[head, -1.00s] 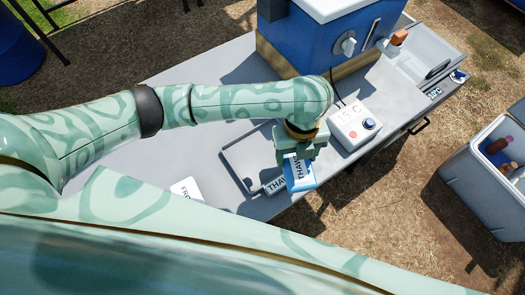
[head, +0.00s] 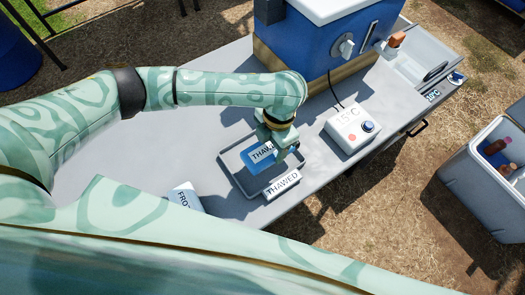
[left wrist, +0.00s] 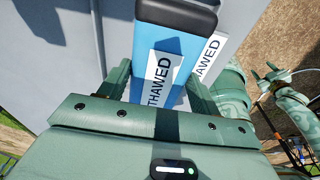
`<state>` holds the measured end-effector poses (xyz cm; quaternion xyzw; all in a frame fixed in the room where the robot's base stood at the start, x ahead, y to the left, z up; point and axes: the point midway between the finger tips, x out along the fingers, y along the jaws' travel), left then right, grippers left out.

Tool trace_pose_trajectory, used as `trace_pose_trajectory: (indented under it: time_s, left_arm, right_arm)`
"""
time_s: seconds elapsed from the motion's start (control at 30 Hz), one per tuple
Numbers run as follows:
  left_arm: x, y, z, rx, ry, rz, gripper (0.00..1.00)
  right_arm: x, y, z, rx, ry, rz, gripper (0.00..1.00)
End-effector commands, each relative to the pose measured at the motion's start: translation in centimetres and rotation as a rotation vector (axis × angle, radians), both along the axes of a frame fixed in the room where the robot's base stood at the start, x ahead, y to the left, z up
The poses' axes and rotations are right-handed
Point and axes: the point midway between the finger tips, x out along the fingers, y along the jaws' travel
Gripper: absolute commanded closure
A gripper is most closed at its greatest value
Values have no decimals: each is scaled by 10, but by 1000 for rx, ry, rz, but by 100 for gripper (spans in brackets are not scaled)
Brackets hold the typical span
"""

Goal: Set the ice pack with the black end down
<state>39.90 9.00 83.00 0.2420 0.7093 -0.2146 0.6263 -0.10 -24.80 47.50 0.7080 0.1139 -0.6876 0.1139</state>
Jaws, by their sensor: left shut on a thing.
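The ice pack (head: 258,165) is blue with a white THAWED label. Its black end (left wrist: 178,14) shows at the top of the left wrist view, pointing away from the gripper. My left gripper (head: 276,146) is shut on the pack, with a finger on each side of it in the left wrist view (left wrist: 160,88). The pack is over the inside of a shallow grey tray (head: 233,181) with a THAWED sign (head: 283,184) at its front. I cannot tell whether the pack touches the tray floor.
A white control box (head: 350,130) reading 15°C stands right of the tray. A blue cooler (head: 310,45) stands behind. A white and blue item (head: 186,197) with a partly hidden label lies at front left. The grey table (head: 110,155) is clear left of the tray.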

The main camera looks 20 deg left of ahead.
Motion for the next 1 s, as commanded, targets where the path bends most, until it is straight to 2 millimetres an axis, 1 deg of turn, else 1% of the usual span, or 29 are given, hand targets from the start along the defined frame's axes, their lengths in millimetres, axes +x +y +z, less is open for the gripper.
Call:
trace_pose_trajectory:
  time_s: [0.03, 0.1, 0.27, 0.33, 0.43, 0.5, 0.73, 0.87, 0.9, 0.93, 0.97, 1.0]
  left_arm:
    - [1, 6, -11, -2, 2, 3, 68]
    - [1, 13, -18, -2, 0, 2, 68]
    - [2, 20, -24, -3, -2, 1, 68]
    - [2, 25, -32, -2, -1, 3, 68]
    - [1, 25, -53, -2, 3, 1, 68]
    - [2, 26, -62, -1, 0, 1, 68]
    - [3, 25, -60, -1, -5, 1, 68]
    - [2, 25, -63, -2, -4, 1, 68]
    - [2, 25, -62, -2, -4, 1, 26]
    - [2, 25, -62, -2, -4, 1, 17]
    - [2, 25, -62, -2, -4, 1, 15]
    - [2, 25, -62, -2, -4, 1, 15]
  right_arm:
    - [-2, 0, -7, -1, 5, 0, 45]
    - [-3, -2, -9, -2, 7, 0, 45]
    - [-4, -4, -12, -5, 9, 1, 45]
    - [-5, -5, -15, -6, 12, 1, 45]
    - [-9, -7, -27, -8, 21, 1, 45]
    - [-11, -7, -32, -9, 26, 1, 45]
    - [-10, -7, -30, -9, 23, 1, 45]
    - [-10, -7, -31, -8, 25, 1, 45]
    - [-10, -7, -30, -8, 25, 1, 45]
    - [-10, -7, -30, -8, 25, 1, 45]
    - [-10, -7, -30, -8, 25, 1, 45]
    - [-10, -6, -30, -8, 25, 1, 45]
